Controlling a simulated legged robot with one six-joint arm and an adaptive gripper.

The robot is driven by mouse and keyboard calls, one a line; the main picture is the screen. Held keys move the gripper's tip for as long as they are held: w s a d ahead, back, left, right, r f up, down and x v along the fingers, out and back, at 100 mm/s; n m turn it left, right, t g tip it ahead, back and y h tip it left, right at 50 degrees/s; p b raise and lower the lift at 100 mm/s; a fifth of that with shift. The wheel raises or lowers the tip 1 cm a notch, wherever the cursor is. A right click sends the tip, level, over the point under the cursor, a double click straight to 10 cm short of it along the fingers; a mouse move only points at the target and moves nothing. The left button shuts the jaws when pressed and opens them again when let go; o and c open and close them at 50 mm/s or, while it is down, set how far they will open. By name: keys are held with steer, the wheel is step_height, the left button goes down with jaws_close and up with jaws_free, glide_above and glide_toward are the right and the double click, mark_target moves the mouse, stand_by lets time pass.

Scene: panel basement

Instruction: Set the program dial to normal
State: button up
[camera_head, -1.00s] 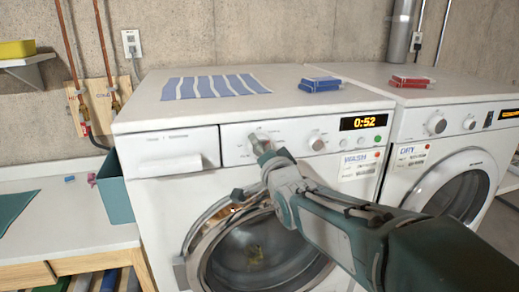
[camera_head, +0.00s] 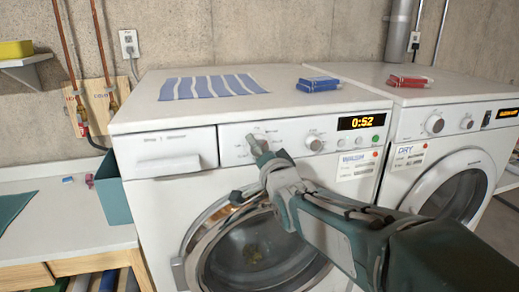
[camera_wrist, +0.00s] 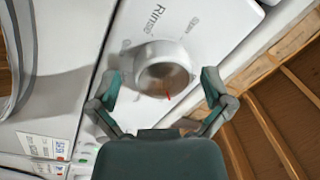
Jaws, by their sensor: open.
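The washer (camera_head: 165,190) stands in the middle of the head view. In the wrist view, this round white dial (camera_wrist: 163,66) lies between the two open fingers of my gripper (camera_wrist: 160,84). I see gaps between the dial and both fingers; I cannot tell the depth. The word "Rinse" and a smaller, unclear label are printed around the dial. A red mark shows at its lower edge. No "normal" label is readable.
A second knob (camera_head: 314,143) and a lit "0:52" display (camera_head: 362,122) are to the right on the panel. The dryer (camera_head: 400,160) stands beside the washer. A striped cloth (camera_head: 212,87) and blue boxes (camera_head: 320,84) lie on top. A teal bin (camera_head: 112,190) stands left.

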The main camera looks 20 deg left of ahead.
steer(key=v, duration=1.1)
steer(key=shift+s+d, duration=0.2)
steer(key=shift+f, duration=0.15)
steer(key=s+d+f+n+g+h, duration=0.1)
steer(key=s+d+f+g+h, duration=0.3)
steer(key=d, duration=0.6)
steer(key=s+d+f+n+g+h, duration=0.15)
steer(key=s+d+f+h, duration=0.35)
steer(key=d, duration=0.6)
steer(key=s+d+f+n+g+h, duration=0.1)
steer(key=s+d+f+g, duration=0.3)
steer(key=s, duration=0.4)
steer(key=shift+s+f+n+h, duration=0.3)
steer(key=shift+s+f+n, duration=0.05)
steer(key=shift+f, duration=0.35)
